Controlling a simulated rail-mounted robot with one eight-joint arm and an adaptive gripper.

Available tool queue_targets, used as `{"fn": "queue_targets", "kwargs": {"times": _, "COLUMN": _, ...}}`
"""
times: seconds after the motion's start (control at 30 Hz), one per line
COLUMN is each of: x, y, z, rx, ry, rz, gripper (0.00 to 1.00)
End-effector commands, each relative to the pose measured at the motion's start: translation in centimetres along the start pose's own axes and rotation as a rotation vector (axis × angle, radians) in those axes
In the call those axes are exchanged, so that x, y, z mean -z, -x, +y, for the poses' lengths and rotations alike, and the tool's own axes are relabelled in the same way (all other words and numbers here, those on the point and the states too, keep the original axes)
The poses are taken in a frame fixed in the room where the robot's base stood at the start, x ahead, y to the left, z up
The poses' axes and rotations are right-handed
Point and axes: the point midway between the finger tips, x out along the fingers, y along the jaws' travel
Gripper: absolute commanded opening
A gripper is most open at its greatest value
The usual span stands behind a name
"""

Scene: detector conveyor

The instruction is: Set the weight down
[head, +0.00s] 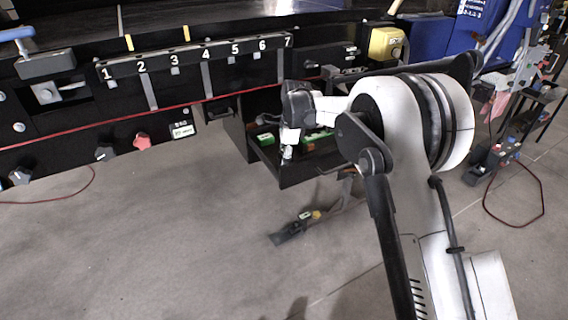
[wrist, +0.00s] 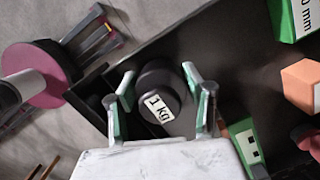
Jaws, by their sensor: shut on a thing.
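The weight (wrist: 155,78) is a dark round piece with a white "1 kg" label, seen from above in the wrist view. My gripper (wrist: 160,92) has one finger on each side of it and is shut on it. In the head view my gripper (head: 288,151) points down over the left part of a black open tray (head: 292,178) under the conveyor. The weight cannot be made out in the head view. Whether its underside touches the tray floor cannot be told.
In the wrist view, a green box marked "mm" (wrist: 294,18), an orange block (wrist: 301,84) and a green piece (wrist: 246,142) lie to the right. A pink disc (wrist: 38,72) is at left. The numbered conveyor panel (head: 195,58) stands left of the arm.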

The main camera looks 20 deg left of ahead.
Motion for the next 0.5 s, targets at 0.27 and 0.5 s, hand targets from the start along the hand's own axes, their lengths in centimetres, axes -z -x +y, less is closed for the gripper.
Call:
{"fn": "queue_targets", "kwargs": {"times": 0.27, "x": 0.2, "y": -1.4, "z": 0.0, "rx": 0.0, "ry": 0.0, "rz": 0.0, "gripper": 0.0}}
{"fn": "queue_targets", "kwargs": {"times": 0.5, "x": 0.2, "y": -1.7, "z": 0.0, "rx": 0.0, "ry": 0.0, "rz": 0.0, "gripper": 0.0}}
